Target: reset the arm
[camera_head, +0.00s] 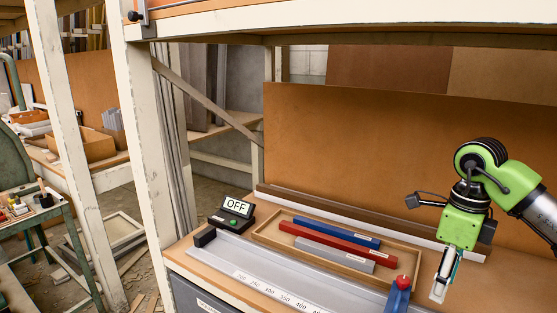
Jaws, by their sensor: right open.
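My right arm, green and black, comes in from the right. Its gripper (441,289) points down over the right part of the workbench, open, with nothing seen between its fingers. The fingers are seen nearly edge-on. It hangs to the right of a blue part with a red top (402,285), apart from it in the picture. My left gripper is not in view. No press lever shows in this view.
A wooden tray (262,237) holds a blue bar (336,231), a red bar (325,242) and a grey bar (334,254). A grey scale rail (225,258) runs along the front. A box reading OFF (232,215) stands left. A brown back panel (350,140) rises behind.

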